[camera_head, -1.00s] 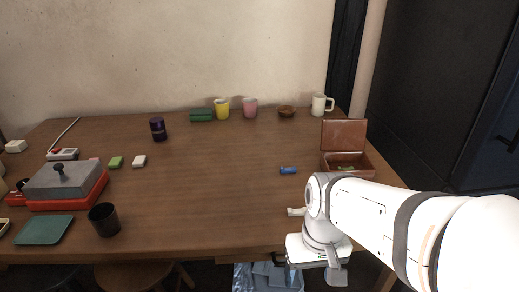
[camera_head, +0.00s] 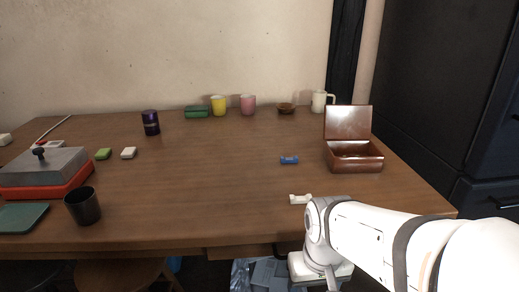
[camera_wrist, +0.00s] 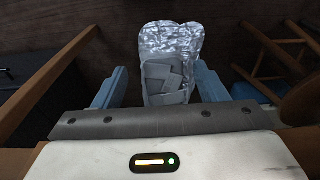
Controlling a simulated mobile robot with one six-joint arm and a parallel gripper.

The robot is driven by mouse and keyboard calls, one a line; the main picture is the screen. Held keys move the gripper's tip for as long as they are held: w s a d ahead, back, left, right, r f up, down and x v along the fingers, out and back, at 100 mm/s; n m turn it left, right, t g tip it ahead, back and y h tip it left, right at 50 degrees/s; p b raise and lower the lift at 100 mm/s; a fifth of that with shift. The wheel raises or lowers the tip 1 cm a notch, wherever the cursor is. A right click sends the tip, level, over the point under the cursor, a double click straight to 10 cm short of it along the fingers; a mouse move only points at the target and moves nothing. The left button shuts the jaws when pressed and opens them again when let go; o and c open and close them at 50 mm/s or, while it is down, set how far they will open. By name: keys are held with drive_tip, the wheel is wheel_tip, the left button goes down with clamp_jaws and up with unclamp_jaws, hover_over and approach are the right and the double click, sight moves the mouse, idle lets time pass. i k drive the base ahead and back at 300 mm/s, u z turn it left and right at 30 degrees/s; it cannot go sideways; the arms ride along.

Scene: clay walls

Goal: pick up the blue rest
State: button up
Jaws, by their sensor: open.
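The blue rest (camera_head: 289,160) is a small blue piece lying on the wooden table, left of the open brown box, in the head view. It does not show in the wrist view. My gripper (camera_wrist: 157,82) is open, with its two blue-grey fingers apart and nothing between them. It points down past the table's front edge, below and in front of the blue rest. In the head view its fingers are not clearly seen.
A white rest (camera_head: 300,198) lies nearer the front edge. The brown box (camera_head: 354,163) stands right, lid up. Mugs and a bowl (camera_head: 285,108) line the back. A dark cup (camera_head: 83,206) and red-based grill (camera_head: 45,172) stand left. A silvery bag (camera_wrist: 168,65) lies below.

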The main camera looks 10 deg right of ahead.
sight(294, 160)
drive_tip(key=u, duration=0.05)
drive_tip(key=k, duration=0.5)
drive_tip(key=z, duration=1)
drive_tip(key=k, duration=1.2)
drive_tip(key=u, duration=0.35)
drive_tip(key=i, duration=1)
drive_tip(key=u, duration=0.05)
